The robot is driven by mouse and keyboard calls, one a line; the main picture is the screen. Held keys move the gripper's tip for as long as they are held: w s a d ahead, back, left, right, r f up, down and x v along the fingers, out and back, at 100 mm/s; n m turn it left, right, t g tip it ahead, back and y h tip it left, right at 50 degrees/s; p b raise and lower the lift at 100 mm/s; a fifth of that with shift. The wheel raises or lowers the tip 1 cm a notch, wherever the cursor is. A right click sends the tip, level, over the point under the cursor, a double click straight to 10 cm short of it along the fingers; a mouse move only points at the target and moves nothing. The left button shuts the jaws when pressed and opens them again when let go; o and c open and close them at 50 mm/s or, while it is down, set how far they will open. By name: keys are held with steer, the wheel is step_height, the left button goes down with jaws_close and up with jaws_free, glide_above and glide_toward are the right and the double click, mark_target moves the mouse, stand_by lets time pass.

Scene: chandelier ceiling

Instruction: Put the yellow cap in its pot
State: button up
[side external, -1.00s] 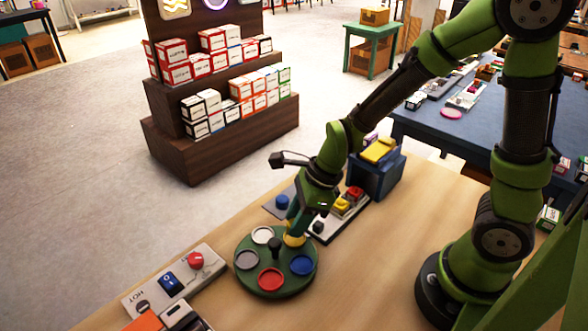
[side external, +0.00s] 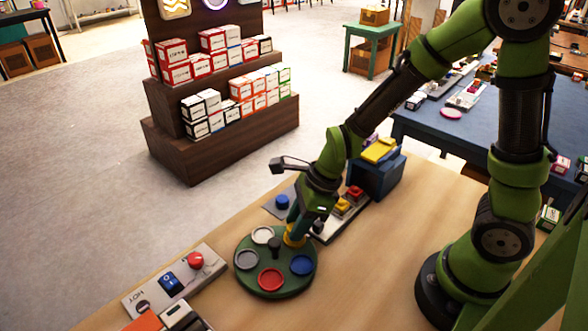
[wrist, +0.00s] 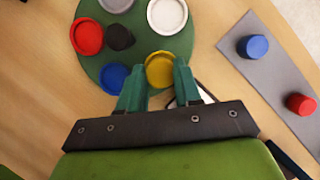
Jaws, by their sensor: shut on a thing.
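The yellow cap (wrist: 159,70) is a round yellow piece between the fingertips of my gripper (wrist: 157,84) in the wrist view. My gripper is shut on it. In the side view my gripper (side external: 294,232) points down at the far right edge of the round green holder (side external: 247,281), with a little yellow (side external: 293,241) showing at its tips. The yellow cap is over or at the holder's rim spot; its pot is hidden beneath it, and I cannot tell whether it is seated. The holder also carries a white, a grey, a red and a blue round piece around a black knob (side external: 274,245).
A grey strip (wrist: 275,75) with a blue cap (wrist: 254,47) and a red cap (wrist: 301,104) lies beside the holder. A panel (side external: 172,283) with a red knob is at the front left. A blue box (side external: 376,179) stands behind my gripper. Bare table lies right of the holder.

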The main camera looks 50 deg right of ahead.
steer(key=shift+f, duration=0.5)
stand_by(0.8)
steer(key=o, duration=1.5)
steer(key=shift+c, duration=0.2)
steer(key=shift+r, duration=0.1)
steer(key=shift+r, duration=3.7)
